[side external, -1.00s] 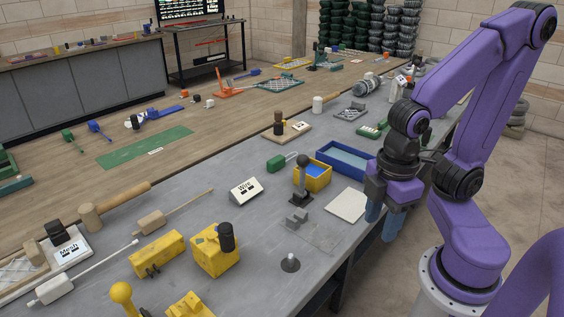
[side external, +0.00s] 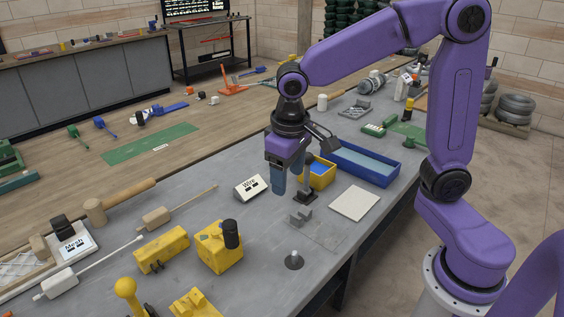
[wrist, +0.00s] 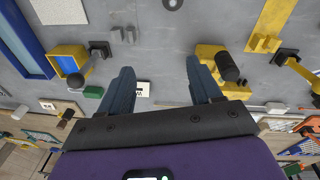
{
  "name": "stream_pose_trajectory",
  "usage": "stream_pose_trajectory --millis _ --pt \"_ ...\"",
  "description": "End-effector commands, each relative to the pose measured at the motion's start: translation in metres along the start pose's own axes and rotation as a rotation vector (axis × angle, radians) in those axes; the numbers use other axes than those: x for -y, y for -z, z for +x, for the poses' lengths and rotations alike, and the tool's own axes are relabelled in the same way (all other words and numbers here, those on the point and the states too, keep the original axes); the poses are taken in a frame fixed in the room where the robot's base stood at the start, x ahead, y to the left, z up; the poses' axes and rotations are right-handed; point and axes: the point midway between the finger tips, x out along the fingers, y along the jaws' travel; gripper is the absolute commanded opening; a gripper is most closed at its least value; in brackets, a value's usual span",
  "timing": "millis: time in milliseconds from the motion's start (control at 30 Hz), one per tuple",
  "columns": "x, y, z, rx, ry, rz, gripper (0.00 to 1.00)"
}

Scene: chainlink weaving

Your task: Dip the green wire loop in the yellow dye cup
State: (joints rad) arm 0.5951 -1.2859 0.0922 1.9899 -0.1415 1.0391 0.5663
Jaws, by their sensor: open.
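A yellow open-topped cup (side external: 321,174) with a blue inside stands on the grey bench; in the wrist view the yellow cup (wrist: 53,63) is at the upper left. My gripper (side external: 279,188) is open and empty, pointing down above the bench just left of the cup. Its two fingers (wrist: 158,68) are spread in the wrist view. A green piece (wrist: 93,92), likely the wire loop's handle, lies beside the left finger in the wrist view. My gripper hides it in the side view, and I cannot make out its wire.
A white sign marked Wire (side external: 251,187) stands left of my gripper. A grey stand with a black knob (side external: 306,188) is close in front of the cup. A blue tray (side external: 365,165) and white tile (side external: 354,203) lie to the right. Yellow blocks (side external: 219,248) stand nearer the camera.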

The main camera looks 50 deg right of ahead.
Motion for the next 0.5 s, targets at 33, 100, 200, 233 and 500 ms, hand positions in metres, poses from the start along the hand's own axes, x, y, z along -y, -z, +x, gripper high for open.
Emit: stream_pose_trajectory --millis 33,100,200,233,500 --pt "-0.005 0.02 0.002 0.001 -0.016 0.084 0.64" --pt "-0.014 0.046 0.005 -0.004 -0.035 0.206 0.64" --pt "-0.03 0.081 0.01 -0.01 -0.066 0.378 0.64" --pt "-0.036 0.091 0.011 -0.013 -0.075 0.431 0.64" --pt "-0.102 0.167 0.033 -0.042 -0.164 0.904 0.64"
